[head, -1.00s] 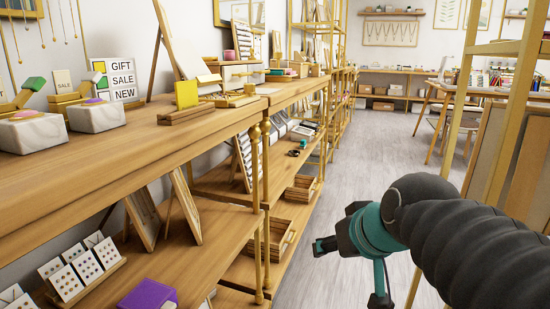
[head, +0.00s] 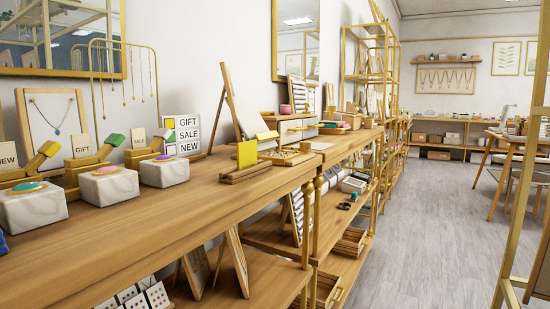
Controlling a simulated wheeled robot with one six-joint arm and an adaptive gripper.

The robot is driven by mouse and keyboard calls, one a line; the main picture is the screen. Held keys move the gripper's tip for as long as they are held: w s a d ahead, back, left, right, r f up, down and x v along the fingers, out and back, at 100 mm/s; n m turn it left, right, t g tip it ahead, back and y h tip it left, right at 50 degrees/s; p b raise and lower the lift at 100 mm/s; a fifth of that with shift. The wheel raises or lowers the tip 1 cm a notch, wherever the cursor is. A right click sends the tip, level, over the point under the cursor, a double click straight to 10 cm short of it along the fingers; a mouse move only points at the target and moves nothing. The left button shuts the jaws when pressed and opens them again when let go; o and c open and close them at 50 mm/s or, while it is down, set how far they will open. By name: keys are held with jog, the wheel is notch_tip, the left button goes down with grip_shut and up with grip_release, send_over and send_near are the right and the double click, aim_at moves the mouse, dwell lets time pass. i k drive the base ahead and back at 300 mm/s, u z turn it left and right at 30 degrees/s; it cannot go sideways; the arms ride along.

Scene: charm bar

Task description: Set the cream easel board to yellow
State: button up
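A bright yellow card (head: 247,153) stands upright in a wooden block (head: 245,173) in front of the easel. A white sign (head: 181,134) to its left reads GIFT, SALE, NEW beside small colour squares; the top one is yellow and the middle one green. My gripper is outside this view.
Marble blocks with coloured tops, a pink-topped one (head: 104,181) among them, stand at the counter's left, with small wooden stands and tags behind them. A lower shelf (head: 265,284) holds frames. The grey floor (head: 430,230) is open at right; a gold post (head: 528,150) rises at the right edge.

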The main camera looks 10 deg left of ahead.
aim_at(251, 123)
jog(key=u, duration=1.6)
jog(key=k, duration=0.25)
jog(key=z, duration=0.4)
